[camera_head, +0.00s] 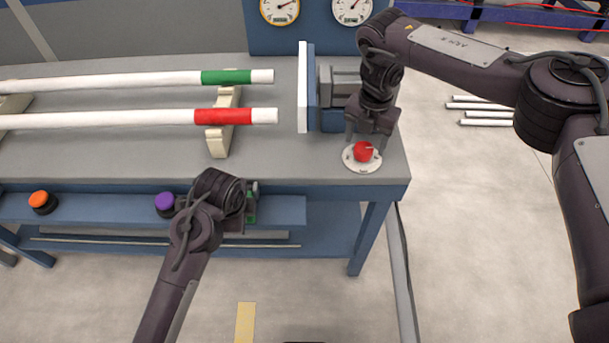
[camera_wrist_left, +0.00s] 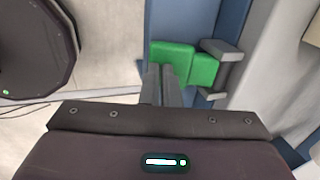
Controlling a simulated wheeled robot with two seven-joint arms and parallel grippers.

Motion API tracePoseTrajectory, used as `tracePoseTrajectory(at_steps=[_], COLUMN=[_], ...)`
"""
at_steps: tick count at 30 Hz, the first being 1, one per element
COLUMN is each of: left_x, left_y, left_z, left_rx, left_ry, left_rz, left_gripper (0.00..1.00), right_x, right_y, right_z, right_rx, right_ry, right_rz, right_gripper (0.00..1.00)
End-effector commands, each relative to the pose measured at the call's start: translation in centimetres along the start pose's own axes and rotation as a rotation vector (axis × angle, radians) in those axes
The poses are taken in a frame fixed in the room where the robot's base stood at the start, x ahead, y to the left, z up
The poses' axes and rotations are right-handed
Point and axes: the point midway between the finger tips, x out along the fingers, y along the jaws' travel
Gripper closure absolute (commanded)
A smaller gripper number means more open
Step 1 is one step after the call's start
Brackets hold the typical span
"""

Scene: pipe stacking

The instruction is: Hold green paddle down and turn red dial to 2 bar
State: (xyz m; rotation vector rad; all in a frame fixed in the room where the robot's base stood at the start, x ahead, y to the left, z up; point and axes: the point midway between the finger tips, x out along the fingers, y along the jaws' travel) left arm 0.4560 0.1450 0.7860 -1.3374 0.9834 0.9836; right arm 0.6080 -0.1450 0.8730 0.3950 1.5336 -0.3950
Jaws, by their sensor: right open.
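The red dial (camera_head: 363,152) sits on a round white plate (camera_head: 361,163) at the bench's front right corner. My right gripper (camera_head: 367,142) is open and points down just over the dial, its fingers at either side; contact cannot be told. The green paddle (camera_head: 251,208) is on the bench's front rail, mostly hidden by my left arm. In the left wrist view the green paddle (camera_wrist_left: 186,63) shows beside a grey bracket. My left gripper (camera_wrist_left: 163,72) has its fingers together, their tips at the paddle's left part. I cannot tell whether it is pressed down.
Two gauges (camera_head: 280,9) (camera_head: 352,8) hang on the blue panel behind; their readings are too small to tell. Pipes with green (camera_head: 226,77) and red (camera_head: 223,116) bands rest on cream supports. Orange (camera_head: 40,200) and purple (camera_head: 165,203) knobs sit on the front rail.

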Motion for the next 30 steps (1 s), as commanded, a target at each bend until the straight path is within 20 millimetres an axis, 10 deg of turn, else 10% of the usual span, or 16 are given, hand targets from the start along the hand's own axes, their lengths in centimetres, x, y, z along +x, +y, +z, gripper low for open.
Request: tracePoseTrajectory(at_steps=[30], left_x=[0.3], left_y=[0.3], left_z=[0.0], left_rx=[0.001], left_ry=[-0.002], left_rz=[0.009], left_gripper=[1.0], right_x=[4.4], right_y=[0.0], right_z=[0.0], right_rx=[-0.004], right_ry=[0.001], right_rz=[-0.001], right_gripper=[0.35])
